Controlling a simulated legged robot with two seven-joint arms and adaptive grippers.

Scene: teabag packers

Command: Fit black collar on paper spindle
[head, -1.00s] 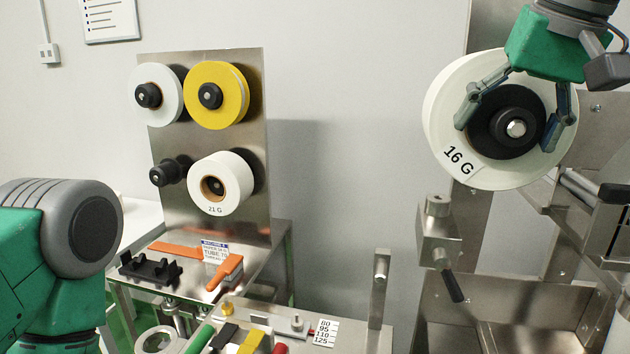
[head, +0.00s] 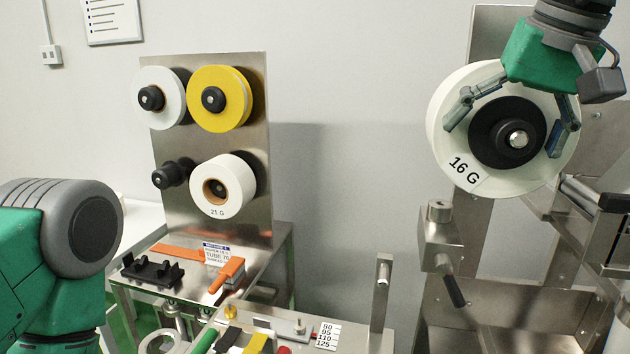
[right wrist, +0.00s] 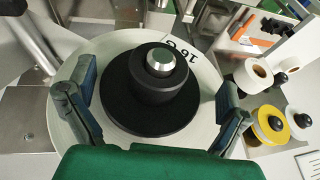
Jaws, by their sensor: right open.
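The black collar (head: 491,133) sits around the metal-tipped spindle (head: 518,139), against the face of the white paper roll marked 16 G (head: 444,110). In the right wrist view the collar (right wrist: 118,110) shows as a wide black flange with a narrower hub, and the spindle's metal end (right wrist: 162,62) stands out of it. My right gripper (head: 512,132) is open, its fingers on either side of the collar and apart from it, in front of the roll. In the right wrist view the gripper (right wrist: 155,118) is also spread wide. My left arm shows at the left; its gripper is out of view.
A steel panel (head: 215,145) at left carries a yellow roll (head: 236,88), a white roll (head: 170,110) and the 21 G roll (head: 238,190). A metal block with a black lever (head: 453,290) is below the 16 G roll. A steel post (head: 381,300) stands in front.

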